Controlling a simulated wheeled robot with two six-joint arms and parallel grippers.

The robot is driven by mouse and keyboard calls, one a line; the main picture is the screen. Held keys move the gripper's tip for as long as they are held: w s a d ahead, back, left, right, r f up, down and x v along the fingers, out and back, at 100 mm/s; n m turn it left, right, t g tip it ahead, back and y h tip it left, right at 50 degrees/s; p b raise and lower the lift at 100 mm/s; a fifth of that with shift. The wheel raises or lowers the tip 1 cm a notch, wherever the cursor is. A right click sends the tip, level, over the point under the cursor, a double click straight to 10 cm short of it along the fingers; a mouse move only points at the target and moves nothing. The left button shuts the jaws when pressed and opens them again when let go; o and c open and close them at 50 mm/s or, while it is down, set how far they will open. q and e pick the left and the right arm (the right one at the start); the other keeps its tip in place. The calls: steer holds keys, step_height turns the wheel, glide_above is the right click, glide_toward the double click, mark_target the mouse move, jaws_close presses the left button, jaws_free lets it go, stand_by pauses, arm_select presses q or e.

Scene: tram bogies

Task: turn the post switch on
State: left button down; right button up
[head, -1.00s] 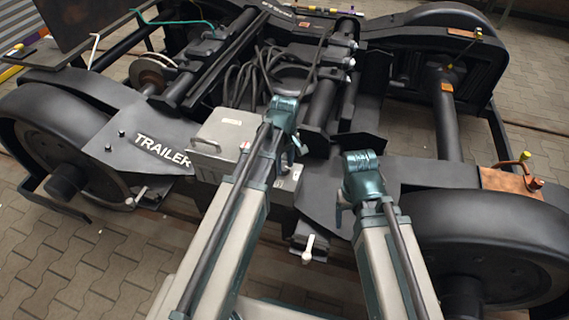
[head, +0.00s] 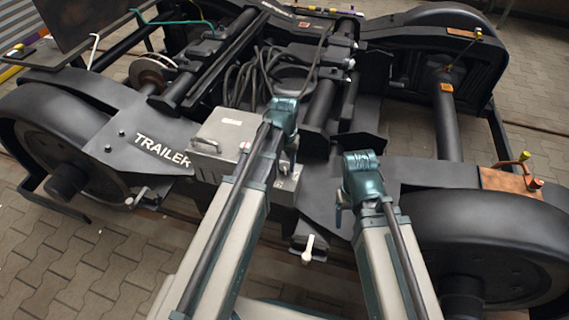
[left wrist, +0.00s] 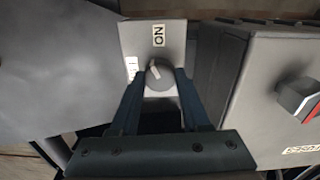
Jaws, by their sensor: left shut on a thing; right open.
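The post switch is a small grey box (left wrist: 152,38) with an ON label at its top and another label, too small to read, at its left edge. Its round grey knob (left wrist: 160,74) has a pale pointer mark tilted up and left, between the two labels. My left gripper (left wrist: 160,82) is shut on the knob, one dark finger on each side. In the head view the switch box (head: 288,179) shows just below my left gripper (head: 290,165), which partly hides it. My right gripper (head: 340,214) hangs empty to the right, its fingers mostly hidden by my arm.
A larger grey box (head: 222,138) with a handle stands left of the switch. In the left wrist view, a grey cabinet with a red-marked knob (left wrist: 302,98) is close on the right. A white-handled lever (head: 308,248) sits below. Black wheels flank the bogie frame.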

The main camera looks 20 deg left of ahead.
mark_target(285, 167)
arm_select(q)
steer(key=m, duration=0.5)
stand_by(0.8)
steer(key=shift+c, duration=1.9)
jaws_free()
step_height(285, 167, up, 14)
steer(key=p, duration=1.4)
arm_select(e)
step_height(285, 167, up, 14)
arm_select(q)
steer(key=shift+f, duration=0.1)
arm_select(e)
steer(key=shift+f, duration=0.15)
